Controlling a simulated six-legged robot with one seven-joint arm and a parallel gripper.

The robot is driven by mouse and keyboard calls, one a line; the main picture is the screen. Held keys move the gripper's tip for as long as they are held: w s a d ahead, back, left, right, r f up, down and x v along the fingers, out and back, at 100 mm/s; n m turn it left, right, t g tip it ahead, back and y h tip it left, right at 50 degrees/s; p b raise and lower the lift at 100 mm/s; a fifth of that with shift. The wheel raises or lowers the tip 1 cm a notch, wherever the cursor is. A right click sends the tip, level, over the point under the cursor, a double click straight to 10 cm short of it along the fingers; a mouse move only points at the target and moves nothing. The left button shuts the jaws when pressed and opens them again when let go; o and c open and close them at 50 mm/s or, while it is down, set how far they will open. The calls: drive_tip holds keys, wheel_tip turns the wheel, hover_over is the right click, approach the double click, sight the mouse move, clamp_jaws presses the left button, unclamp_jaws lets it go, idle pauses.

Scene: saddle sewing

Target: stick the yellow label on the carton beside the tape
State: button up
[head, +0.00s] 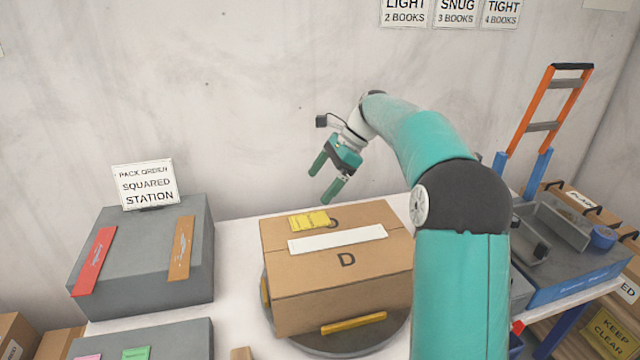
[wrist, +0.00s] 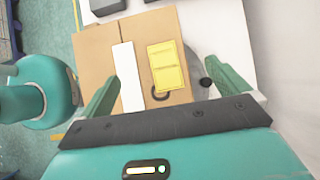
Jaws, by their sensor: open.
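The carton (head: 378,260) is a brown box marked D, standing on a round grey turntable (head: 385,338). A white strip of tape (head: 338,238) runs along its top. The yellow label (head: 309,221) lies on the carton top just behind the tape, and partly covers or touches a letter there. In the wrist view the yellow label (wrist: 168,66) sits to the right of the white tape (wrist: 128,77), with a thin brown gap between them. My gripper (head: 326,180) is open and empty, above and behind the carton. In the wrist view its fingers (wrist: 165,85) stand either side of the tape and label.
A grey block (head: 145,250) with red and brown strips and a sign (head: 146,184) stands at left. Another grey block (head: 160,340) holds pink and green labels.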

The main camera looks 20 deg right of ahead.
drive_tip(key=shift+v, duration=1.95)
wheel_tip(320, 180, up, 6)
drive_tip(key=shift+f, duration=0.1)
idle(0.3)
